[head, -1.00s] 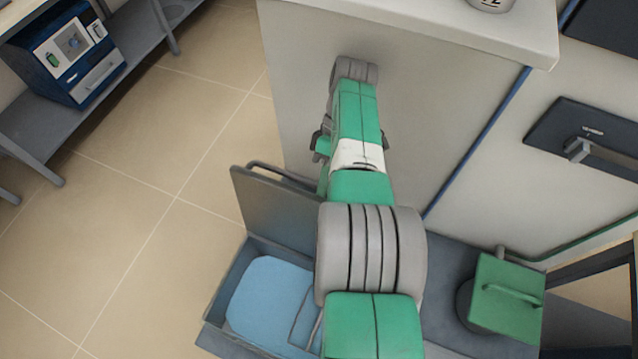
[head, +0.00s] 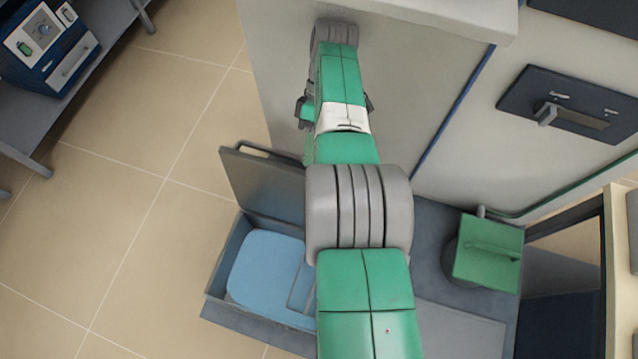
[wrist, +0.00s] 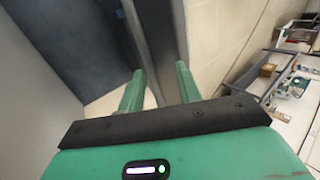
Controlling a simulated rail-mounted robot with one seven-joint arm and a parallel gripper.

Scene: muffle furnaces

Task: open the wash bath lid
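The wash bath (head: 214,288) is a grey tub with a blue inside, low at the left of my arm in the head view. Its grey lid (head: 262,182) stands raised on the far side, with a bar handle (head: 262,149) along its top edge. My arm hides the right part of lid and bath. In the wrist view my gripper (wrist: 160,68) has its two green fingers apart. A grey strip, perhaps the lid's edge, runs behind and between them; I cannot tell if they touch it. In the head view my arm hides most of the gripper.
A grey cabinet (head: 400,90) stands close beyond my arm. A green square lid with a handle (head: 487,253) covers a dark vessel at the right. A dark panel with a handle (head: 570,110) is upper right. A blue device (head: 45,48) sits on a shelf at upper left. Tiled floor is free at left.

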